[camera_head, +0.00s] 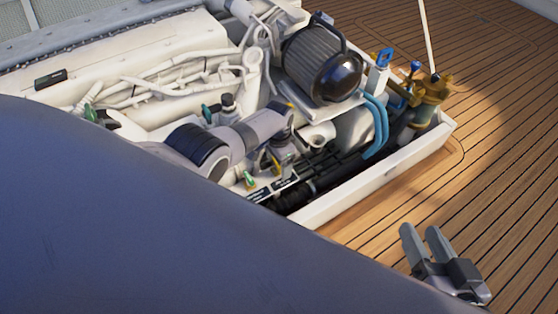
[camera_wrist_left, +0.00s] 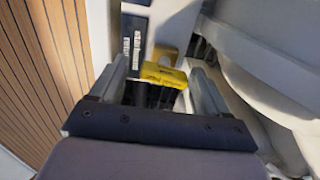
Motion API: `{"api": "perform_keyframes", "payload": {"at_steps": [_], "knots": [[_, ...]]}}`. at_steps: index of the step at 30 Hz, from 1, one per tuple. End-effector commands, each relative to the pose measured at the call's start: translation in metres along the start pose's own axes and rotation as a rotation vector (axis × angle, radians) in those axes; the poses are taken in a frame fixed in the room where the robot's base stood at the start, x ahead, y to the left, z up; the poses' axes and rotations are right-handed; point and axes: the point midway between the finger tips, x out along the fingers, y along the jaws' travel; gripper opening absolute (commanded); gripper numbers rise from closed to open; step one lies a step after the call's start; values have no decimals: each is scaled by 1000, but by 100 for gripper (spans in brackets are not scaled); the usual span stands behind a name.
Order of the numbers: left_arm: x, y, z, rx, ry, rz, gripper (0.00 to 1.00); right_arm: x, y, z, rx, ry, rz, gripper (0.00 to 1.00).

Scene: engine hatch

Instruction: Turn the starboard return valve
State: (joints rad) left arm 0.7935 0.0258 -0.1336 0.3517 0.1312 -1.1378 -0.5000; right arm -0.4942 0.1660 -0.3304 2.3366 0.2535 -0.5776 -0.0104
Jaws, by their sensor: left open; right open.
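A yellow valve handle (camera_head: 276,165) sits low at the near side of the engine, beside small black label plates (camera_head: 286,183). My right gripper (camera_head: 420,236) is open and empty over the deck.
The white hatch rim (camera_head: 375,180) runs along the near right side. Blue hoses (camera_head: 376,125), a round dark-ended filter housing (camera_head: 325,65) and a brass strainer (camera_head: 430,95) crowd the right of the engine. The wooden deck (camera_head: 490,150) at the right is clear.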

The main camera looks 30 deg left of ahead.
Motion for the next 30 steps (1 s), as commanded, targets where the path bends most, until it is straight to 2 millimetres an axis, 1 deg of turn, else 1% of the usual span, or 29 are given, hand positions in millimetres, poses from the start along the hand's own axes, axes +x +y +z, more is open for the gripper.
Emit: {"api": "perform_keyframes", "payload": {"at_steps": [1, 21, 25, 30], "knots": [[-6, -6, 9, -12, -23, -5, 79, -3, -2, -8, 0, 0, 0, 43], [-66, 1, 11, -17, -15, -1, 79, -23, -19, -70, -1, -1, 0, 43], [-72, 4, 10, -15, -9, 1, 79, -26, -21, -77, -1, -1, 0, 43], [-74, 5, 8, -14, -4, 2, 79, -26, -22, -79, -1, -1, 0, 43]]}}
